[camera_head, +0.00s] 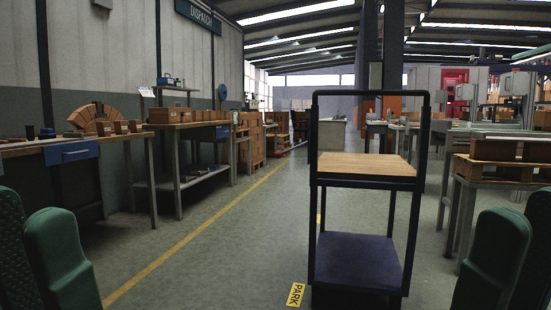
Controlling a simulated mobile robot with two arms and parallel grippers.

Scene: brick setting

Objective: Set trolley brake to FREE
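The trolley (362,165) stands upright just ahead, right of centre. It has a dark frame with a tall push handle (370,93), a bare wooden top (364,165) and a dark blue lower shelf (357,260). A yellow tag reading PARK (296,294) shows tilted at its lower left corner; I cannot tell how it is attached. The wheels and any brake pedal are not clearly visible. My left gripper (28,218) is at the lower left edge, green fingers apart and empty. My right gripper (522,215) is at the lower right, fingers apart and empty. Both are clear of the trolley.
Workbenches with bricks and a brick arch (97,118) line the left wall under a DISPATCH sign (198,15). A bench with a pallet of blocks (500,170) stands close on the right. The floor between, along the yellow line (190,240), is clear.

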